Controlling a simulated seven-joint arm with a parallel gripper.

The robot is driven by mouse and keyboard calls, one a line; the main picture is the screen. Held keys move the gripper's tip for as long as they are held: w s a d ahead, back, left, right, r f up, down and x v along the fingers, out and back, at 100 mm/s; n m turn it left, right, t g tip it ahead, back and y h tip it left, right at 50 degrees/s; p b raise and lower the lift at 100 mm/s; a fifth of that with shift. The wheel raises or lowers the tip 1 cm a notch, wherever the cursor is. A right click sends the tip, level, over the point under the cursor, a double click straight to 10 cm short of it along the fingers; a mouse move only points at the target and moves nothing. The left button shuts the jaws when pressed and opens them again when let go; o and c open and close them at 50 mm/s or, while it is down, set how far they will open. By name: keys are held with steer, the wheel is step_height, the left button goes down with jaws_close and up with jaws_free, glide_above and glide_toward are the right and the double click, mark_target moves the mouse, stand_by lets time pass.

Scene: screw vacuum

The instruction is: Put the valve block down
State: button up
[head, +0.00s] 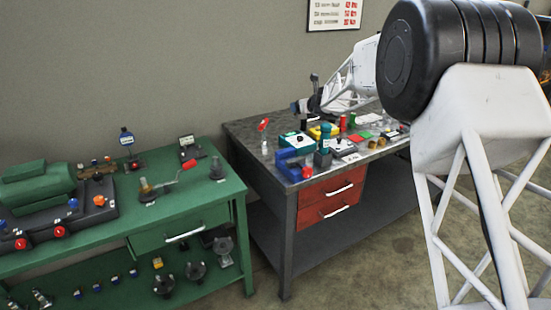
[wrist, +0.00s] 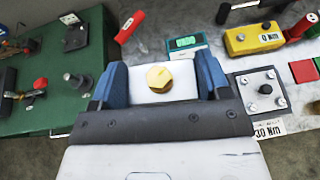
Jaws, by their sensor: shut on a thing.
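The valve block (wrist: 182,88) is a pale block with a brass hex fitting (wrist: 158,77) on its face, seen in the wrist view. My gripper (wrist: 158,80) has its blue fingers on both sides of the block and is shut on it. The block's underside is hidden. The block cannot be made out clearly there.
The grey workbench holds a blue vise (head: 290,168), a teal-and-white box (head: 293,139), a yellow box (wrist: 262,38), a plate with knobs (wrist: 262,90) and a red-topped tool (head: 263,125). A green bench (head: 205,205) stands left, across a floor gap. The grey bench's back left corner looks bare.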

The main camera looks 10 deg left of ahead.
steer(key=shift+w+a+f+m+t+h, duration=1.75)
steer(key=shift+w+a+m+h, duration=1)
steer(key=shift+m+h, duration=2.2)
steer(key=s+a+f+m+g+h, duration=0.3)
steer(key=a+f+m+g+h, duration=0.1)
steer(key=a+f+m+h, duration=0.2)
steer(key=shift+s+f+m+h, duration=0.5)
steer(key=shift+f+h, duration=0.35)
steer(key=shift+h, duration=0.4)
steer(key=shift+w, duration=0.1)
steer(key=shift+f, duration=0.1)
steer(key=shift+f, duration=3)
steer(key=shift+f, duration=1.85)
